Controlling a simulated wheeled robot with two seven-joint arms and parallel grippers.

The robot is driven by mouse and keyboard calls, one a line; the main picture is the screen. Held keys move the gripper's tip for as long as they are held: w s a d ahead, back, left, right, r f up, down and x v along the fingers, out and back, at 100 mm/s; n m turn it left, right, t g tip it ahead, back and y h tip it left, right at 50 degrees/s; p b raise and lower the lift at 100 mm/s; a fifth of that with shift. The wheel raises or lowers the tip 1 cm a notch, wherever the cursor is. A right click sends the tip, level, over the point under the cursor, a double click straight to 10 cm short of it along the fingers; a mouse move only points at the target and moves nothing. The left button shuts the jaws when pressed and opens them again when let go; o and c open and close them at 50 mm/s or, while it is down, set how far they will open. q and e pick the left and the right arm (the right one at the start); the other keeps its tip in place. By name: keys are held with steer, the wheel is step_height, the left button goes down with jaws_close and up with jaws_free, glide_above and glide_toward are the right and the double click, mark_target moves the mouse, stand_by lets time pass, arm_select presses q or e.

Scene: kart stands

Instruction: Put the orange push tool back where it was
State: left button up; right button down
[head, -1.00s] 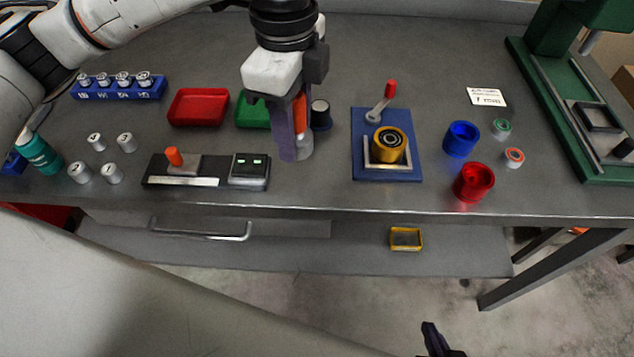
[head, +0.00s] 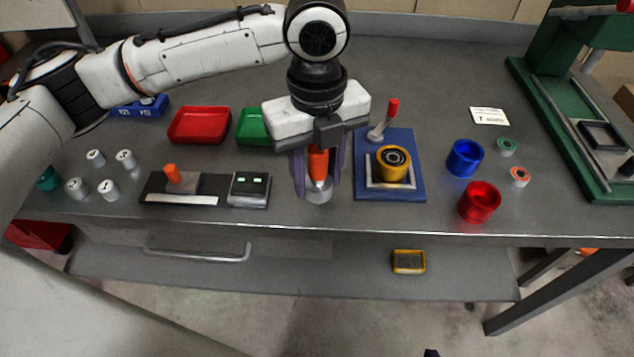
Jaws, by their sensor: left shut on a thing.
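The orange push tool (head: 318,162) is upright between the fingers of my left gripper (head: 317,185), which is shut on it. A silver round end (head: 319,190) shows at the bottom of the tool, low over or on the table; I cannot tell which. My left gripper points down, between the black gauge block with two green lights (head: 249,189) and the blue fixture plate (head: 413,191). My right gripper (head: 431,352) is only a small dark tip at the bottom edge, so its jaws cannot be judged.
The blue fixture holds a yellow ring part (head: 393,163) and a red-knobbed lever (head: 391,108). A blue cup (head: 464,158) and a red cup (head: 479,201) stand to its right. Red (head: 199,124) and green (head: 252,126) trays lie behind. Several small white cylinders stand at left.

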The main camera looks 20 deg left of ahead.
arm_select(q)
steer(key=shift+f, duration=1.25)
steer(key=o, duration=1)
steer(key=shift+f, duration=0.15)
steer(key=shift+o, duration=0.2)
step_height(320, 180, up, 12)
steer(key=shift+r, duration=0.2)
